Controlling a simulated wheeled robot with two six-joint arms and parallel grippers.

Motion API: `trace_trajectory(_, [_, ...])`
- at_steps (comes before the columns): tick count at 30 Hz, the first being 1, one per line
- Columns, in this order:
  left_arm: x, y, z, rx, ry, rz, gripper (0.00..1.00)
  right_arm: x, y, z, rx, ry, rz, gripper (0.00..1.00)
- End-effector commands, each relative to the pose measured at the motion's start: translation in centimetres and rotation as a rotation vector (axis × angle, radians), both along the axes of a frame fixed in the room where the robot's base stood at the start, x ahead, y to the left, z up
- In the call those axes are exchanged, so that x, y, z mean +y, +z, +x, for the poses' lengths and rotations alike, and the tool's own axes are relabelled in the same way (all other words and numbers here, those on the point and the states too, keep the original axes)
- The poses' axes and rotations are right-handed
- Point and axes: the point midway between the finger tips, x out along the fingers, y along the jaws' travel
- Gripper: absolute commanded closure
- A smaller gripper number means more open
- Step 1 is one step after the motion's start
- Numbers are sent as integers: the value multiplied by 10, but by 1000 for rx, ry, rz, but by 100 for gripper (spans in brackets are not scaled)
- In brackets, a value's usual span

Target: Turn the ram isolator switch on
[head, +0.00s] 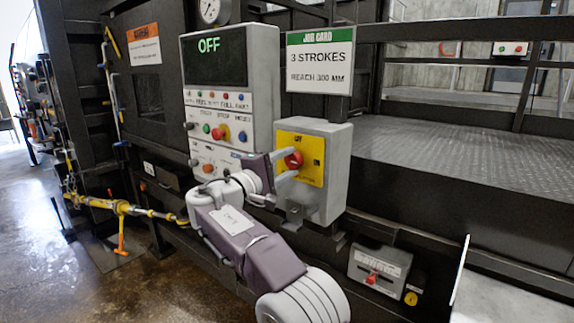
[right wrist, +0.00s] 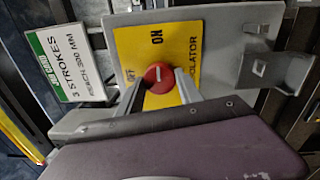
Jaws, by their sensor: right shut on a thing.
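The ram isolator switch is a red rotary knob (head: 294,160) on a yellow plate (head: 313,153), on the front of a grey box (head: 330,185). My right gripper (head: 287,164) has its two fingers on either side of the knob and is shut on it. In the right wrist view the red knob (right wrist: 158,77) sits between the fingertips (right wrist: 158,88), with a pale line on its face. That line seems to point toward the ON label (right wrist: 157,37); the OFF label (right wrist: 130,76) is to the knob's left. My left gripper is not in view.
A control panel (head: 262,75) with a display reading OFF (head: 209,46) and several buttons stands left of the box. A job card (head: 320,62) hangs above the box. A small grey box (head: 378,270) with a red control is below right. Floor shows at left.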

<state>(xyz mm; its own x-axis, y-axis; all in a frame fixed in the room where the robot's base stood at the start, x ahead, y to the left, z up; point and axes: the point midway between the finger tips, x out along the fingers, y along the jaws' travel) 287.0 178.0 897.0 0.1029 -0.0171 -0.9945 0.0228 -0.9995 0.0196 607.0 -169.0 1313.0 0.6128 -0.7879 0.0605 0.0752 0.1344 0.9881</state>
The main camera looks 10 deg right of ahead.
Motion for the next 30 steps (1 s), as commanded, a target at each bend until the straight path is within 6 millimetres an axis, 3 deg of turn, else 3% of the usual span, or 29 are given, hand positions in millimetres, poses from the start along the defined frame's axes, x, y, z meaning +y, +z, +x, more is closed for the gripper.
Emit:
trace_trajectory(4, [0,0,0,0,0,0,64,0,0,0,-1,0,2,98])
trace_trajectory(5, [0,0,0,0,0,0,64,0,0,0,-1,0,2,52])
trace_trajectory(6, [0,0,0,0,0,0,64,0,0,0,-1,0,2,41])
trace_trajectory(7, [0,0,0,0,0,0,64,0,0,0,0,0,1,36])
trace_trajectory(17, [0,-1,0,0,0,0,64,3,-1,-2,0,1,0,36])
trace_trajectory(30, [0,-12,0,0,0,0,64,67,-6,-52,-1,2,1,36])
